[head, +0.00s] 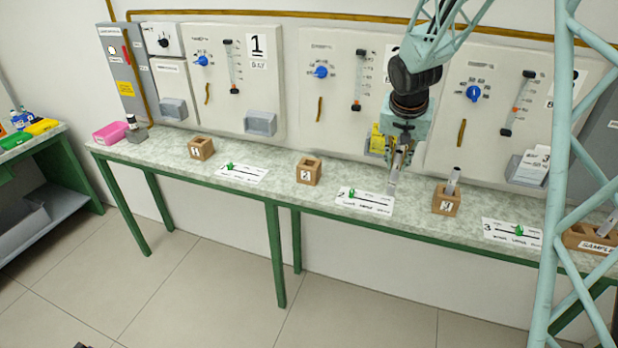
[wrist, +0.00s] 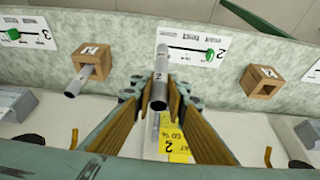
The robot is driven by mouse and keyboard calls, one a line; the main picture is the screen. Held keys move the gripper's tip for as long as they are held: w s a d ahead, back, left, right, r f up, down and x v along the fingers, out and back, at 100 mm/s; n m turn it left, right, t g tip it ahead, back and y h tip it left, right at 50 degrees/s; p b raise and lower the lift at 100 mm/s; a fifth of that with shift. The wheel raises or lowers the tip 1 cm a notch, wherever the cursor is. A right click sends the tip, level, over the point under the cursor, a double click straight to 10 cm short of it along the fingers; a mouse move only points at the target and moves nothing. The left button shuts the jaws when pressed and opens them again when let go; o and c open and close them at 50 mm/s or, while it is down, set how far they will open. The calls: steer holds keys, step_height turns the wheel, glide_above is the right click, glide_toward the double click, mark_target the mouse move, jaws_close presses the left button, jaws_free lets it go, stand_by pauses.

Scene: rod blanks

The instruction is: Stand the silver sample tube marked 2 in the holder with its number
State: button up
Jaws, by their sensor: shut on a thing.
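My gripper (head: 397,157) is shut on a silver tube (head: 394,178), held upright above the bench by the card marked 2 (head: 364,200). The wrist view shows the tube (wrist: 160,75) between the fingers; I cannot read a number on it. The wooden holder that seems marked 2 (head: 308,171) stands empty, left of my gripper in the head view. It is at the right in the wrist view (wrist: 262,82), its square opening clear.
The holder marked 3 (head: 445,200), right of my gripper, has a silver tube (head: 453,180) in it. The holder marked 1 (head: 201,149) is empty at the left. The sample rack (head: 590,240) is at the far right. Wall panels stand behind the bench.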

steer(key=w+a+r+p, duration=0.1)
steer(key=w+a+p, duration=0.2)
steer(key=a, duration=0.6)
steer(key=w+a+r+p, duration=0.1)
steer(key=w+a+p, duration=0.2)
steer(key=w+a, duration=0.5)
steer(key=w+a+r+p, duration=0.1)
steer(key=w+a+p, duration=0.3)
steer(key=a, duration=0.6)
steer(key=shift+w+a+n, duration=0.35)
steer(key=shift+w+n, duration=0.05)
steer(key=shift+w, duration=0.4)
step_height(320, 180, down, 6)
steer(key=shift+f, duration=0.1)
steer(key=shift+f+p, duration=0.35)
steer(key=shift+f, duration=1.55)
steer(key=shift+f+b, duration=0.15)
steer(key=shift+b, duration=0.15)
steer(key=o, duration=0.7)
